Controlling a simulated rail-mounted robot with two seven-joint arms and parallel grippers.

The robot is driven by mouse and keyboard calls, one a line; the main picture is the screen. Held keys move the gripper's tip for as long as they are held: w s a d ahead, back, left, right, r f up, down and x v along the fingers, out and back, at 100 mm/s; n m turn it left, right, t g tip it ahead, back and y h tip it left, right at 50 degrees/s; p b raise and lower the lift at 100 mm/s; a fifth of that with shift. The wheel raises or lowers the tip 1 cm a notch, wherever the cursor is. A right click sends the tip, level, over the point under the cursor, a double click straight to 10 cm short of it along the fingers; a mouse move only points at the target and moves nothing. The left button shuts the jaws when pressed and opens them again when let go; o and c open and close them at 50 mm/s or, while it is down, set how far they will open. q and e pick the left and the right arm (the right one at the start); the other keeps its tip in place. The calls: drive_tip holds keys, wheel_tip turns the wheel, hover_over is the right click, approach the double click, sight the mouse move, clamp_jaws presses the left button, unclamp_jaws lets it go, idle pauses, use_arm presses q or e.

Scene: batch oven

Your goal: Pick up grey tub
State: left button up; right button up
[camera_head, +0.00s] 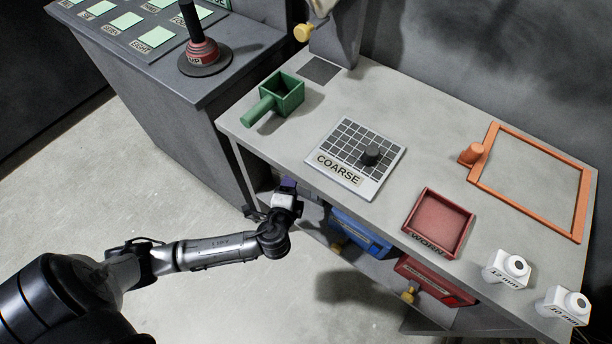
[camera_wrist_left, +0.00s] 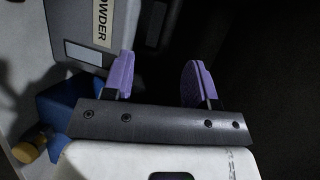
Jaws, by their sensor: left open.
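A grey tub (camera_wrist_left: 85,30) with a POWDER label shows at the upper left in the left wrist view. I take it to be the task's tub. In the head view it is mostly hidden under the table edge behind my gripper. My left gripper (camera_head: 288,186) is at the front left of the table, below the tabletop. Its purple fingers are apart in the left wrist view (camera_wrist_left: 158,82). A grey upright bar (camera_wrist_left: 153,25) shows beyond the gap between them. Nothing is held. My right gripper is not in view.
Under the tabletop (camera_head: 290,140) are a blue tub (camera_head: 362,236) and a red tub (camera_head: 432,281), each with a yellow knob. On top are a green scoop (camera_head: 282,95), a COARSE sieve (camera_head: 335,140), a red WORN tray (camera_head: 462,222) and an orange frame (camera_head: 540,220). The floor in front is clear.

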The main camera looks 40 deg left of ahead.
use_arm(q)
drive_tip(key=shift+m+t, duration=0.5)
drive_tip(key=shift+m, duration=0.2)
drive_tip(key=b+x, duration=0.1)
drive_tip(key=x, duration=0.2)
drive_tip(key=b+x, duration=0.1)
drive_tip(key=x, duration=0.1)
drive_tip(key=b+x, duration=0.1)
drive_tip(key=x, duration=0.2)
drive_tip(key=shift+w+d+r, duration=0.25)
drive_tip(key=shift+w, duration=0.35)
drive_tip(key=shift+w+a+f+b, duration=0.15)
drive_tip(key=shift+w+a+b, duration=0.05)
drive_tip(key=shift+w+b, duration=0.2)
drive_tip(key=b+x, duration=0.1)
drive_tip(key=x, duration=0.2)
drive_tip(key=shift+w+b, duration=0.2)
drive_tip(key=shift+b, duration=0.2)
drive_tip(key=shift+w+a, duration=0.25)
drive_tip(key=shift+w, duration=0.2)
